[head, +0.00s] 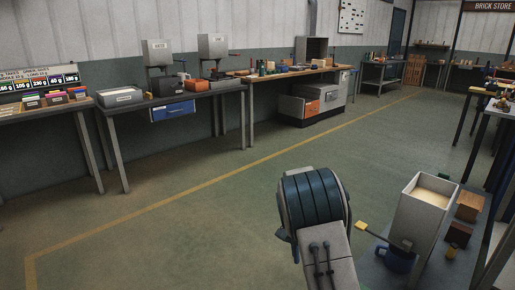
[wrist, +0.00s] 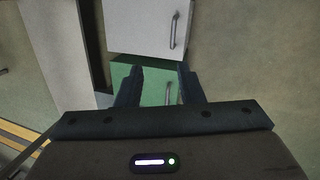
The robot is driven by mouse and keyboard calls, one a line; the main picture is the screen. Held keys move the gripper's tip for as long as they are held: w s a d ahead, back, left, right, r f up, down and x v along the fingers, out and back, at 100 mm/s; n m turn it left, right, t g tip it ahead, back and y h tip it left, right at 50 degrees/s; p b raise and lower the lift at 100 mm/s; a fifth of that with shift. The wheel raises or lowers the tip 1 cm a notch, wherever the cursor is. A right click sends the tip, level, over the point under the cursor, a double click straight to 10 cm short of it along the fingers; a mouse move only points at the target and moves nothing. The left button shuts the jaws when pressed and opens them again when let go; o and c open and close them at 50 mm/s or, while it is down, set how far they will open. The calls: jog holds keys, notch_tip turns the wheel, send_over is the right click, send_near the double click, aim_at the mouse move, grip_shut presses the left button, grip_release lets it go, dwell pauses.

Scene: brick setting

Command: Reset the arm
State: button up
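My arm (head: 318,215) shows in the head view at the bottom centre, a dark blue banded joint with a grey link below it. My gripper is out of sight there. In the wrist view my gripper (wrist: 160,67) is open, with two dark fingers apart and nothing held between them. Beyond the fingers is a green drawer front (wrist: 125,73) with a metal handle (wrist: 168,94) that appears between them. Above it is a pale grey front (wrist: 143,25) with its own handle (wrist: 175,30). I cannot tell how far the fingertips are from the green front.
Right of my arm in the head view stand a pale open bin (head: 408,215), a blue mug (head: 397,260) and brown blocks (head: 470,206). The floor (head: 215,215) between is clear.

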jog(key=s+r+n+t+y+p, duration=0.1)
jog(key=s+r+p, duration=0.1)
jog(key=s+r, duration=0.35)
jog(key=s+r+n+t+p, duration=0.1)
jog(key=s+r+p, duration=0.2)
jog(key=r, duration=0.6)
jog(key=s+r+n+t+y+p, duration=0.1)
jog(key=s+r+n+p, duration=0.1)
jog(key=s+r, duration=0.45)
jog(key=s+r+n+t+p, duration=0.2)
jog(key=s+r+p, duration=0.4)
jog(key=s+r, duration=0.5)
jog(key=shift+s+d+n+h+p, duration=0.35)
jog(key=shift+s+n, duration=0.55)
jog(key=shift+s, duration=0.25)
